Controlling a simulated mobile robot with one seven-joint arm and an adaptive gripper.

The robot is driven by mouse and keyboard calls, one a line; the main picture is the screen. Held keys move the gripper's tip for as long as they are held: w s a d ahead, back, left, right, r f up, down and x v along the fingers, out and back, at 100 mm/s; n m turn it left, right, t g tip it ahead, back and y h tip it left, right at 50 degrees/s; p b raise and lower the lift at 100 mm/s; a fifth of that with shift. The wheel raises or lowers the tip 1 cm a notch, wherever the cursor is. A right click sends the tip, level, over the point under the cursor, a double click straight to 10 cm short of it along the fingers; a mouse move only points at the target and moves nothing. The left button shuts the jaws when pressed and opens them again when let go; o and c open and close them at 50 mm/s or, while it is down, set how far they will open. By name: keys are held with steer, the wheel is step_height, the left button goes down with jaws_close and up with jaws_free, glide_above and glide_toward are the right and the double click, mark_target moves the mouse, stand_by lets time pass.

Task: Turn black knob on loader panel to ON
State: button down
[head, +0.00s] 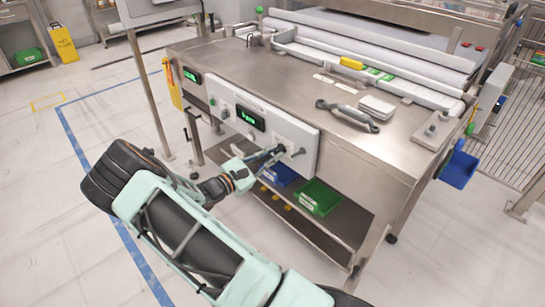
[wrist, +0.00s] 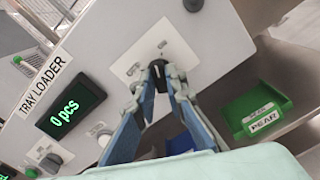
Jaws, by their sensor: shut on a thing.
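The white loader panel (head: 222,87) is on the front of the steel table. It also shows in the wrist view (wrist: 112,30), with a "TRAY LOADER" label (wrist: 44,83) and a display (wrist: 70,107) reading "0 pcs". My gripper (head: 277,152) is at the panel's right part in the head view. In the wrist view my gripper (wrist: 160,70) has its fingertips closed around the black knob (wrist: 159,76), in front of a white square plate. The fingers hide most of the knob, and I cannot read its ON mark or its setting.
Another dark knob (wrist: 193,4) is close by at the top of the wrist view, and a grey one (wrist: 50,161) is at lower left. A green bin (head: 315,197) labelled "PEAR" and a blue bin (head: 279,174) stand on the shelf below the panel. Open floor lies to the left.

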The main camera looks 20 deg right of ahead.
steer(key=shift+f+m+b, duration=0.1)
steer(key=shift+m+b, duration=0.45)
steer(key=shift+m, duration=1.25)
steer(key=c, duration=2)
jaws_free()
steer(key=shift+o, duration=0.2)
steer(key=v, duration=1.2)
